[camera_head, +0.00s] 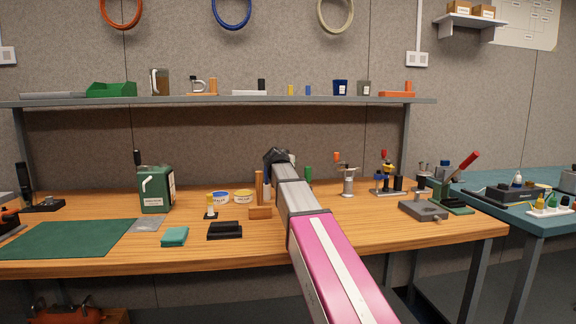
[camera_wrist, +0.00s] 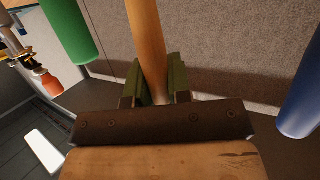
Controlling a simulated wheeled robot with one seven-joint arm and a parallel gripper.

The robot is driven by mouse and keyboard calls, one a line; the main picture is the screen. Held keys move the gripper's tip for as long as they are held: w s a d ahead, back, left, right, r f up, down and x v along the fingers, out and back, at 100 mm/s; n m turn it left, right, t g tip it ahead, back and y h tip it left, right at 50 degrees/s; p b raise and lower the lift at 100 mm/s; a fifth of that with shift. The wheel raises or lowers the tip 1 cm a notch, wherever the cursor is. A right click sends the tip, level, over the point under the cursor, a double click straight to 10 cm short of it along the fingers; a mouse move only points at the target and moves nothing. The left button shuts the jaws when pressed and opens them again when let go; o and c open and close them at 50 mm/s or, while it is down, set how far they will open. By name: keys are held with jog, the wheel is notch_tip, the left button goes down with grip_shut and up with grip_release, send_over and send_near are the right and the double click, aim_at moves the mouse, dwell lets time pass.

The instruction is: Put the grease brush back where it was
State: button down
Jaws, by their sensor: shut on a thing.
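My gripper (camera_wrist: 159,82) shows in the wrist view, with olive pads closed on both sides of a tan wooden handle. I take this to be the handle of the grease brush (camera_wrist: 146,35); its head is out of view. A green cylinder (camera_wrist: 70,32) is to the left of the handle and a blue cylinder (camera_wrist: 300,95) to the right, both apart from it. In the head view my arm reaches over the bench and hides the gripper and the brush. I cannot tell whether the brush touches a holder.
The wooden bench (camera_head: 120,262) holds a green canister (camera_head: 156,190), a black block (camera_head: 225,230), a wooden block with an upright handle (camera_head: 260,212), and a stand with an orange top (camera_head: 347,183) right of my arm. A shelf (camera_head: 220,101) runs above the back.

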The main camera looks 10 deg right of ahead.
jog(key=shift+f, duration=0.2)
jog(key=c, duration=1.1)
grip_release()
jog(key=shift+o, duration=0.2)
jog(key=shift+r, duration=0.1)
jog(key=v, duration=0.7)
jog(key=shift+s, duration=0.25)
jog(key=shift+a, duration=0.1)
